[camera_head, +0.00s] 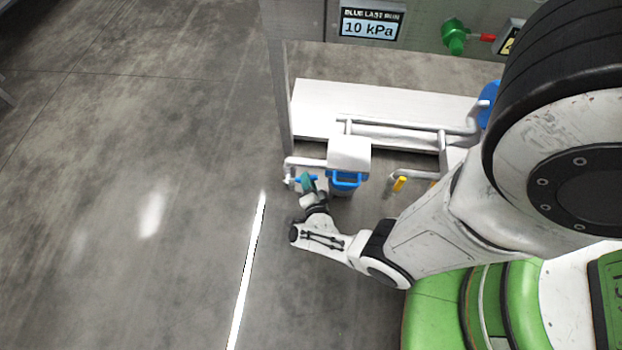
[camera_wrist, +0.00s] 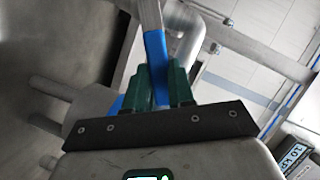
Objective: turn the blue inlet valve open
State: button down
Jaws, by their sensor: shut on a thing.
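The blue inlet valve handle (camera_wrist: 155,58) shows in the wrist view as a flat blue lever running up from between my fingers. My gripper (camera_wrist: 158,88) has its dark green fingers on either side of the lever, shut on it. In the head view my gripper (camera_head: 306,183) is at the left end of the pipework, beside the white pipe elbow. A small part of the blue handle (camera_head: 299,180) shows to the left of the fingers there. The rest of the handle and the valve body are mostly hidden by my gripper.
A yellow handle (camera_head: 399,184) is on a pipe further right. A display (camera_head: 369,25) reads 10 kPa. A green valve (camera_head: 454,36) is on the panel. The floor at left is clear.

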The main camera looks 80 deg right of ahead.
jog(key=w+r+n+g+p, duration=0.1)
jog(key=n, duration=0.1)
jog(key=w+r+n+g+p, duration=0.1)
jog(key=w+n+p, duration=0.1)
jog(key=w+r+n+g+p, duration=0.1)
jog(key=w+r+p, duration=0.1)
jog(key=shift+w+a+n, duration=0.15)
jog(key=shift+a+n, duration=0.05)
jog(key=shift+n, duration=0.2)
jog(key=shift+w+a+r+n+g+b, duration=0.15)
jog(key=shift+w+n+g+b, duration=0.5)
jog(key=shift+w+n+g, duration=0.55)
jog(key=shift+w, duration=0.1)
jog(key=c, duration=1.1)
grip_release()
jog(key=shift+o, duration=0.7)
jog(key=shift+d, duration=0.2)
jog(key=p+v, duration=0.4)
jog(key=v, duration=0.7)
jog(key=shift+p, duration=0.35)
